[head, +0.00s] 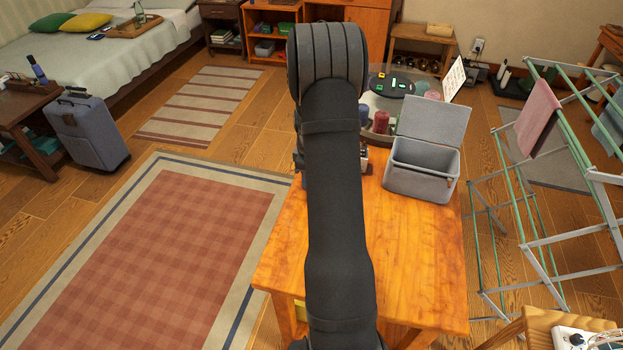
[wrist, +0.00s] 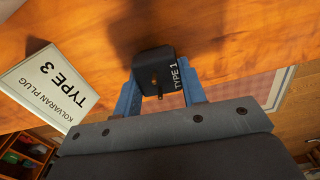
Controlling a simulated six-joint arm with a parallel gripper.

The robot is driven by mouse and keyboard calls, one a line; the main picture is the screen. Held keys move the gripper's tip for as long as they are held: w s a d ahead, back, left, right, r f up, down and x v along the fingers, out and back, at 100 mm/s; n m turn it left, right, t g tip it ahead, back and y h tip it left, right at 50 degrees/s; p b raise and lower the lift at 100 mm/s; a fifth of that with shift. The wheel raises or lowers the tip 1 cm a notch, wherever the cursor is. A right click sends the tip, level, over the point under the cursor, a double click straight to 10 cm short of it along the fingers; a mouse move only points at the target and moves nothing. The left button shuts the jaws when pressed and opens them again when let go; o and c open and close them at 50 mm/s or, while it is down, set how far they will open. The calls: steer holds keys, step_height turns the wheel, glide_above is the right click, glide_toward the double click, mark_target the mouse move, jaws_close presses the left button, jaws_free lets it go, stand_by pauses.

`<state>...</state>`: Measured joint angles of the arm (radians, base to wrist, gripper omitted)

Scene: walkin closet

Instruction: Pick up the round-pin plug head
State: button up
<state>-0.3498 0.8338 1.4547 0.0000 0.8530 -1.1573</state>
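A black plug head (wrist: 158,68) marked "TYPE 1" shows in the wrist view. Short pins stick out of its face; one looks brassy, but their exact shape is too small to be sure of. My gripper (wrist: 160,82) has its two blue fingers against opposite sides of the plug head and appears shut on it. The wooden table (wrist: 60,60) lies behind it, with dark shadows on it; I cannot tell how far the plug head is from the surface.
A card (wrist: 48,85) reading "KOLVARAN PLUG TYPE 3" is close beside the gripper. On the table (head: 420,255) in the head view, an open grey box (head: 422,182) stands at the back right. The table's front right is clear. A drying rack (head: 535,190) stands further right.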

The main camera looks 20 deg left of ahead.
steer(key=shift+r, duration=0.15)
steer(key=shift+c, duration=0.2)
steer(key=shift+r, duration=0.25)
steer(key=r, duration=0.4)
steer(key=shift+d, duration=0.3)
steer(key=s+d+r, duration=0.2)
steer(key=d+r, duration=0.4)
steer(key=d, duration=0.4)
steer(key=m, duration=1.8)
glide_toward(420, 160)
steer(key=s+a, duration=0.1)
steer(key=s, duration=0.4)
step_height(420, 160, down, 6)
steer(key=shift+r, duration=0.15)
steer(key=shift+f, duration=2.25)
